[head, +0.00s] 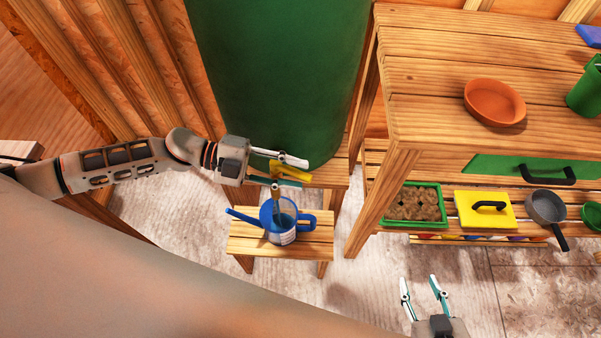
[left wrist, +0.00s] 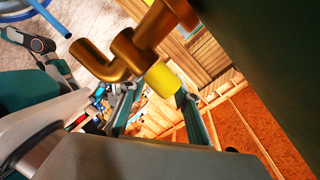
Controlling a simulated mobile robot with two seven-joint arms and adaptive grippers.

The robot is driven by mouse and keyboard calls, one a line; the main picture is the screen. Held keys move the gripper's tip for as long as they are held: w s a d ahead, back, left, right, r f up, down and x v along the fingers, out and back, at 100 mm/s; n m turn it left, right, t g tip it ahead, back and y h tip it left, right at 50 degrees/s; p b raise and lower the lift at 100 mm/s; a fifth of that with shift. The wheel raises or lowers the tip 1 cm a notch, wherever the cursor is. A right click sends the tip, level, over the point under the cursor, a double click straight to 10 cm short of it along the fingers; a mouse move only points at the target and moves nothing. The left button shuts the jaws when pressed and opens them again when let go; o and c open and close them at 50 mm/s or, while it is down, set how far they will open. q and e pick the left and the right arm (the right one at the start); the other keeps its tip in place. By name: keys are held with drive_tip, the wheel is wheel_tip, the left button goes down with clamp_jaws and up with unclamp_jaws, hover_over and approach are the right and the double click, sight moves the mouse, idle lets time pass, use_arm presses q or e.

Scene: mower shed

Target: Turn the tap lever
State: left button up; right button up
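The brass tap (left wrist: 140,45) with its yellow lever (left wrist: 163,80) shows close up in the left wrist view. In the head view the yellow lever (head: 288,171) is at the front of the green barrel (head: 275,75). My left gripper (head: 290,172) is open, with one finger on each side of the lever; the wrist view (left wrist: 160,108) shows gaps beside it. Contact cannot be told. A blue watering can (head: 305,221) stands below the tap, its top partly hidden by it. My right gripper (head: 422,285) is open and empty at the lower right.
The can stands on a small wooden stool (head: 237,245). A wooden bench (head: 430,115) at right carries a terracotta dish (head: 495,102) and a green pot (head: 585,95). Its lower shelf holds a soil tray (head: 413,205), a yellow float (head: 485,220) and a pan (head: 546,208).

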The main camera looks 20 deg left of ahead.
use_arm(q)
drive_tip(key=v, duration=1)
